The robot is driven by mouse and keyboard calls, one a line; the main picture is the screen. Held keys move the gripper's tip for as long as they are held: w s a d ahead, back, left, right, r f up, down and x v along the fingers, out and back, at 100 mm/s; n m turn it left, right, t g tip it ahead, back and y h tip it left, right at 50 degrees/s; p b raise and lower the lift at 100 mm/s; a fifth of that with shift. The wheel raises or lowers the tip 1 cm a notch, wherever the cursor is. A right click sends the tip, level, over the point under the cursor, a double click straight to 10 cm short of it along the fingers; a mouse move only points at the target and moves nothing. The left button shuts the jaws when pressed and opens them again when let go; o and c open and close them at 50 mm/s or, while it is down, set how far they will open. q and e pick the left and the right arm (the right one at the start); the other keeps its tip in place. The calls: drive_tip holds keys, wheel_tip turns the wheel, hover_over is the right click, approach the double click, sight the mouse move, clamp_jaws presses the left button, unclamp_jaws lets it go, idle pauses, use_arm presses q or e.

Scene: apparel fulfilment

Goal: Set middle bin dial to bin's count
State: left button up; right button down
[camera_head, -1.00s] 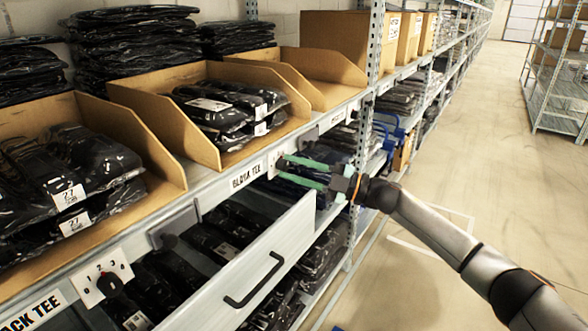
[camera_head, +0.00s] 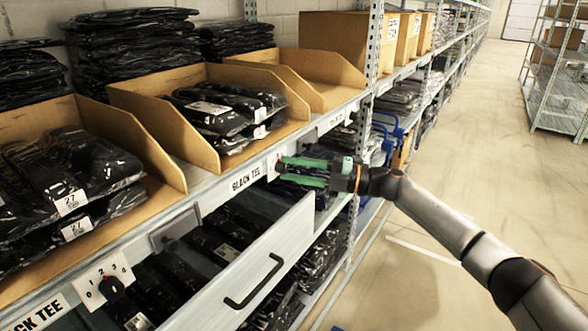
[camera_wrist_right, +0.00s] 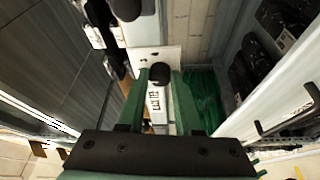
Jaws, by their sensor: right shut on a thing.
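The middle bin (camera_head: 165,128) is an open cardboard bin holding a few black bagged garments, with white labels on some. Below it on the shelf edge is a "BLACK TEE" label (camera_head: 245,179), and just right of that is the white dial plate (camera_head: 271,166). My right gripper (camera_head: 283,170) has green fingers and is shut on the dial's dark knob (camera_wrist_right: 160,73). The wrist view shows the knob between the fingertips, with the plate (camera_wrist_right: 168,53) behind it. The fingers hide the dial's setting. My left gripper is out of view.
A left bin (camera_head: 130,128) holds bagged garments; its dial (camera_head: 103,280), marked 0 to 4, is at lower left. A right bin (camera_head: 325,92) stands beyond. An open drawer (camera_head: 240,285) with a black handle juts out below my gripper. The aisle floor at right is clear.

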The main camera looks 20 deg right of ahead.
drive_tip(key=c, duration=0.6)
unclamp_jaws()
drive_tip(key=v, duration=1.2)
drive_tip(key=shift+d, duration=0.25)
drive_tip(key=shift+s, duration=0.1)
